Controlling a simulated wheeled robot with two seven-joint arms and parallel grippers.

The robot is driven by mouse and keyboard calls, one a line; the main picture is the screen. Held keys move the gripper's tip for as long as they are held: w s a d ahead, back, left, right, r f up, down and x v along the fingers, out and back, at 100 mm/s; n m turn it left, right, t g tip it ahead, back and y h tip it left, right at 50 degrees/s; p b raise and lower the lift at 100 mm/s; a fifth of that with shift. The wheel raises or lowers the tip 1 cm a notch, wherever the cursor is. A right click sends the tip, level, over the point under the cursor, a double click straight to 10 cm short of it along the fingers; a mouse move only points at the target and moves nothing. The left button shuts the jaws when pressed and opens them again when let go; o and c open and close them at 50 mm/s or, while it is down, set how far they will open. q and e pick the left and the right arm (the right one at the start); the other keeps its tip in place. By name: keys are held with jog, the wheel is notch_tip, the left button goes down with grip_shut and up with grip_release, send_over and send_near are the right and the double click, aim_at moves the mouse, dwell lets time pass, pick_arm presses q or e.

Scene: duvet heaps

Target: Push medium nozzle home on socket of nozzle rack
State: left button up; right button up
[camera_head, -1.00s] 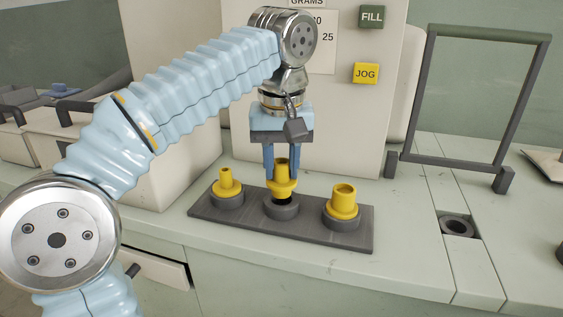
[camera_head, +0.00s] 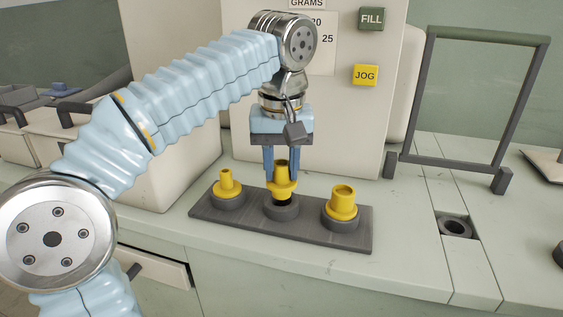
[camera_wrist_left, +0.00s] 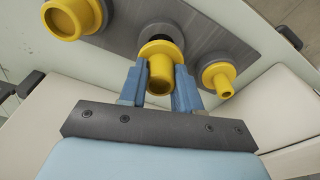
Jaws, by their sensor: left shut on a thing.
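The medium nozzle (camera_head: 282,180) is yellow and upright, just over the middle socket (camera_head: 281,207) of the dark grey nozzle rack (camera_head: 350,242). A dark gap shows between its flange and the socket ring. My left gripper (camera_head: 281,178) points down and is shut on the medium nozzle, with blue fingers on either side of it. In the left wrist view the nozzle (camera_wrist_left: 160,72) sits between the fingers, and the dark socket (camera_wrist_left: 160,33) shows beyond it, partly hidden by the nozzle. My right gripper is not in view.
A small nozzle (camera_head: 227,186) and a large nozzle (camera_head: 342,203) sit on the rack's outer sockets, close to the gripper. Behind stands a cream machine with FILL (camera_head: 371,18) and JOG (camera_head: 365,75) buttons. A grey frame (camera_head: 487,36) stands to the right, near a round port (camera_head: 456,227).

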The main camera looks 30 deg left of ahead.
aim_at(282, 181)
pick_arm(q)
jog(key=shift+f+b, duration=1.25)
jog(key=shift+f, duration=0.55)
jog(key=o, duration=1.1)
jog(key=shift+o, duration=0.2)
jog(key=shift+r, duration=0.4)
notch_tip(282, 181, up, 11)
jog(key=s+p, duration=0.1)
jog(key=p, duration=0.3)
jog(key=shift+s+d+p, duration=0.15)
jog(key=shift+d+p, duration=0.2)
jog(key=shift+r, duration=0.1)
